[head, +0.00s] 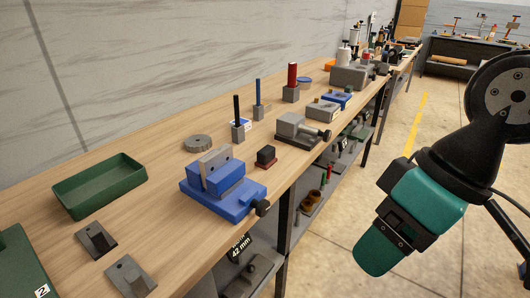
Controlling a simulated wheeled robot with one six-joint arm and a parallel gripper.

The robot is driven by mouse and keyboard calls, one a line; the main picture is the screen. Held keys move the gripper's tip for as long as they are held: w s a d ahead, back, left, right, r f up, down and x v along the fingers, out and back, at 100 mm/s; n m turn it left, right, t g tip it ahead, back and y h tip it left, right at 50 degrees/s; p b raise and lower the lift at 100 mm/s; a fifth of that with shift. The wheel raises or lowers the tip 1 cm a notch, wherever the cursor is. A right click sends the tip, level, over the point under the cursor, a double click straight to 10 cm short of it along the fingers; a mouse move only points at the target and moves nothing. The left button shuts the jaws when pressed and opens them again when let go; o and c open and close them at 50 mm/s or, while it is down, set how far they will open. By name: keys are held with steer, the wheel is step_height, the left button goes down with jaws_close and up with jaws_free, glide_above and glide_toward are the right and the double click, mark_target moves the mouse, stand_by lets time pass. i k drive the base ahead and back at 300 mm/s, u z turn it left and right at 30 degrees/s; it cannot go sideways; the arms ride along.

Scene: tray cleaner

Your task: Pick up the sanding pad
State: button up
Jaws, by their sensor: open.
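A small black block on a thin red-brown base (265,155), which looks like the sanding pad, sits on the wooden bench. It stands just right of the blue vise (222,184) and close to the bench's front edge. My gripper (376,252) hangs at the end of my arm, at the right, off the bench over the floor. It is open, well apart from the pad, and I see nothing held in it. Its fingertips are hard to make out.
A green tray (99,187) and dark angled brackets (96,239) are at the left. A grey disc (198,143) lies behind the vise. A grey clamp (302,130) and upright posts stand beyond the pad. A shelf with tools is below the bench. The floor at right is clear.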

mark_target(266, 157)
steer(key=u, duration=0.55)
steer(key=k, duration=0.65)
steer(key=u, duration=0.75)
steer(key=i, duration=1.4)
steer(key=z, duration=0.55)
